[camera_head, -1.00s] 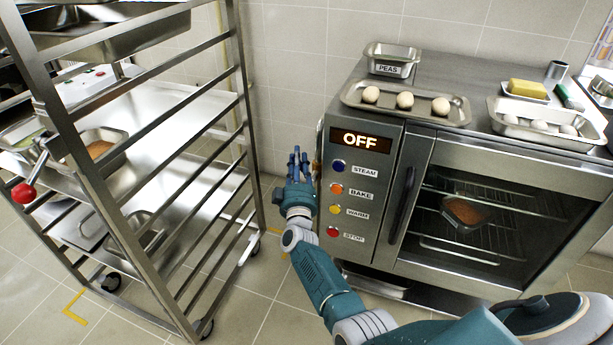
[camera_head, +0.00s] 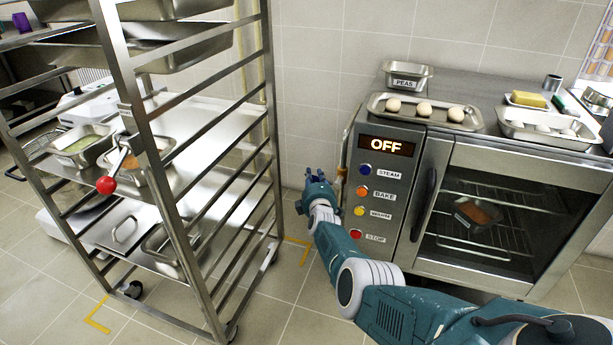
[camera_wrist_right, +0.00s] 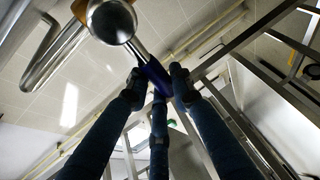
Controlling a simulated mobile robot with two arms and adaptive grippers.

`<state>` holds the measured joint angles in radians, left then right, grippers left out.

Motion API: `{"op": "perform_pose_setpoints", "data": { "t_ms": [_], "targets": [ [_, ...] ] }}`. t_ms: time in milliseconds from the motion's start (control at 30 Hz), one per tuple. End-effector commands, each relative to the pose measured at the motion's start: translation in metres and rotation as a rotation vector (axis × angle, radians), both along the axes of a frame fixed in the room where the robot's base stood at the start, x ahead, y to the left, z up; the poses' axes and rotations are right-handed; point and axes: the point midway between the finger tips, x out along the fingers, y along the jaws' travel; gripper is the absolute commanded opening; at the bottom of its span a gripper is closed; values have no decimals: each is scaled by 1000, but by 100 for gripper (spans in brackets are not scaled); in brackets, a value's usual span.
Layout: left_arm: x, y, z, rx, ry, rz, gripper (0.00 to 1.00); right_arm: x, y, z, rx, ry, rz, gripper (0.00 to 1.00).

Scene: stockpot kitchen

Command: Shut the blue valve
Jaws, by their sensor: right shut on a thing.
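My right gripper (camera_head: 317,178) is beside the left side of the steel oven (camera_head: 418,185). In the right wrist view its fingers (camera_wrist_right: 155,88) are closed around a dark blue valve handle (camera_wrist_right: 157,74). The handle is on a short metal stem that runs up to a round, shiny metal end (camera_wrist_right: 112,20). A small brass-coloured part (camera_head: 341,176) shows at the oven's edge, right of the fingers. My left gripper is not in view.
A steel rack (camera_head: 190,200) with trays stands left of my right arm; a red-knobbed lever (camera_head: 106,185) is on it. The oven's display (camera_head: 386,146) reads OFF. Trays with eggs (camera_head: 424,109) stand on top. Clear floor lies between rack and oven.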

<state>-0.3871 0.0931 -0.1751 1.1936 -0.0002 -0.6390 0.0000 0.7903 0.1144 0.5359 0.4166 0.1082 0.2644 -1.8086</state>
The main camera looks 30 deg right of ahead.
Motion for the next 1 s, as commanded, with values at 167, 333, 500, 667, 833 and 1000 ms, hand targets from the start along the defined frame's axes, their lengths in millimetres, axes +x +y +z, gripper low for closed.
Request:
{"op": "perform_pose_setpoints", "data": {
  "t_ms": [167, 333, 500, 667, 833, 1000],
  "targets": [
    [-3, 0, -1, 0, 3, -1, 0, -1, -2, -9, -40, 58, 3, 0],
    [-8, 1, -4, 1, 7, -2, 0, -1, -4, -12, -63, 83, 4, 0],
    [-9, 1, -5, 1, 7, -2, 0, -2, -4, -13, -69, 91, 4, 0],
    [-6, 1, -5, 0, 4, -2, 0, -2, -5, -13, -70, 91, 4, 0],
    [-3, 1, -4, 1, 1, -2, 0, -2, -5, -13, -70, 91, 4, 29],
    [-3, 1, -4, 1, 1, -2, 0, -2, -5, -13, -69, 90, 3, 31]
  ]
}}
